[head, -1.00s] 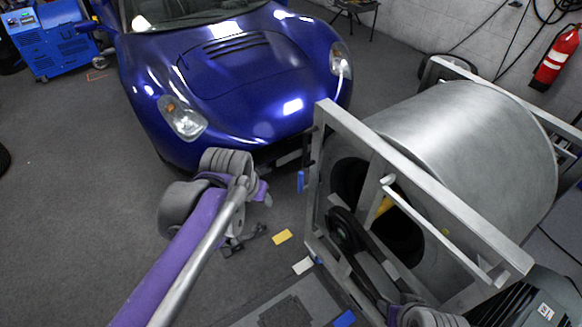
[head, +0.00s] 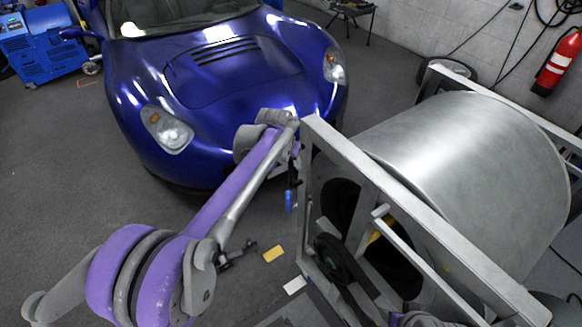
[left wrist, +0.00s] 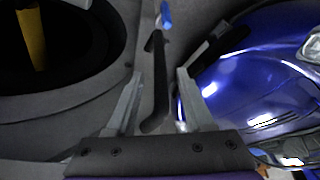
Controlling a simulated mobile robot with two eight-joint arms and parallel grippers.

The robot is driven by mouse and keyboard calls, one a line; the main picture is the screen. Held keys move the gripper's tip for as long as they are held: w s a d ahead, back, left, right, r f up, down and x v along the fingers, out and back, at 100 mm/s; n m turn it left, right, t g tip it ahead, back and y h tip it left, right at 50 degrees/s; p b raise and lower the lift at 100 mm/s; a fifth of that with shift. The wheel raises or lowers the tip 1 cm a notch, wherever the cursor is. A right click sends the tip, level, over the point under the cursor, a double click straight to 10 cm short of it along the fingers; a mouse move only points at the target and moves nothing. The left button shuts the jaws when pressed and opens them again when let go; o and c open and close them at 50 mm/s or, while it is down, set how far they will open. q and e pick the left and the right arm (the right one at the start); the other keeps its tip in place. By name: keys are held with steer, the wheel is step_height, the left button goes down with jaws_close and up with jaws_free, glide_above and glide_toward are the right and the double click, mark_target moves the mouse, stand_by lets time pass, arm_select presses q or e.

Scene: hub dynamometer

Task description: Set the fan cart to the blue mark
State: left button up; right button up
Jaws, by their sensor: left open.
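No thing in view is clearly a fan cart. A blue wheeled machine (head: 40,45) stands at the far left; I cannot tell whether it is the cart. A black lever with a blue tip (head: 289,200) hangs beside the metal frame's left corner. My left gripper is mostly hidden behind its wrist in the head view. In the left wrist view my left gripper (left wrist: 158,80) is open, and the black lever (left wrist: 158,60) shows between its fingers, its blue tip (left wrist: 166,15) beyond them. I cannot tell whether they touch. My right gripper is out of view.
A blue sports car (head: 225,90) stands close behind my left arm. A large steel roller (head: 475,165) sits in the metal frame (head: 420,215) at right. Yellow (head: 273,254) and white (head: 295,285) pieces lie on the floor. The floor at left is clear.

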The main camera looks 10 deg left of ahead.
arm_select(q)
steer(key=shift+x, duration=1.7)
jaws_close()
